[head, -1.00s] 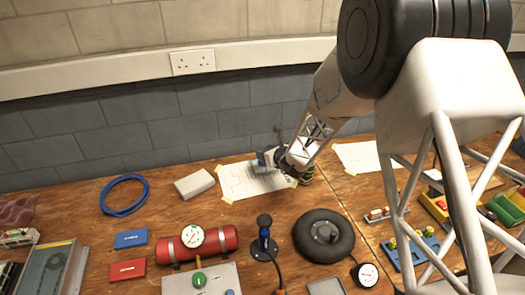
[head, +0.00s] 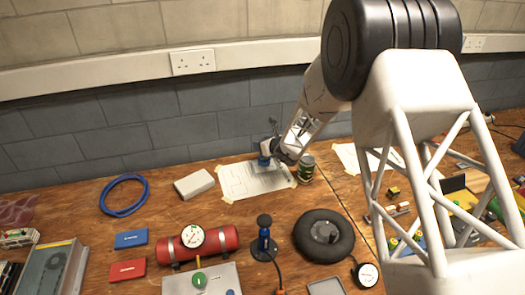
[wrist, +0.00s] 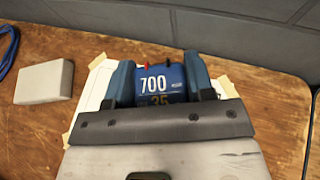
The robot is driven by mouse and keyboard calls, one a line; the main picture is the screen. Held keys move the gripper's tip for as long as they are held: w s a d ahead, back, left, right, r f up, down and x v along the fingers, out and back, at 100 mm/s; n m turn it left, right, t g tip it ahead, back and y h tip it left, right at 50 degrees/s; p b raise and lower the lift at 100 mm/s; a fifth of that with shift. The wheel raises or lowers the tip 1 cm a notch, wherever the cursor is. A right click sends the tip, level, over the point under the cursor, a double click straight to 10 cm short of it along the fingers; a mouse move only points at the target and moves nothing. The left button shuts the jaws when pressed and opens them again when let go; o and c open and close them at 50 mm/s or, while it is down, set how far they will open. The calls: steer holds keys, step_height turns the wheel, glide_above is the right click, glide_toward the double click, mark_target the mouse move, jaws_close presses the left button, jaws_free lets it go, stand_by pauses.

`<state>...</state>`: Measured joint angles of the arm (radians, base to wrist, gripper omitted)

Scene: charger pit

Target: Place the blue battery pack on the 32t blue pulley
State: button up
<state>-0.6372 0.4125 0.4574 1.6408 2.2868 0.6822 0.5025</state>
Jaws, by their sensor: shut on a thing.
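My gripper (head: 266,158) is over the white paper sheet taped near the back of the bench. It is shut on the blue battery pack (wrist: 160,84), which shows "700" and "35" and has a red and a black terminal on top. In the wrist view the pack sits between the two blue-grey fingers of my gripper (wrist: 161,76). In the head view the pack is small, and I cannot tell whether it touches the paper. I cannot make out the 32t blue pulley in either view.
A dark can (head: 306,169) stands just right of my gripper. A white block (head: 194,184) and a blue hose coil (head: 124,195) lie left. The wall is behind.

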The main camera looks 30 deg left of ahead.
steer(key=shift+f, duration=0.1)
steer(key=shift+f, duration=1.6)
steer(key=shift+f, duration=0.15)
steer(key=o, duration=1.1)
steer(key=shift+c, duration=0.2)
steer(key=shift+d, duration=0.1)
steer(key=shift+v, duration=1.3)
steer(key=v, duration=0.9)
steer(key=shift+r, duration=0.3)
steer(key=shift+d, duration=0.1)
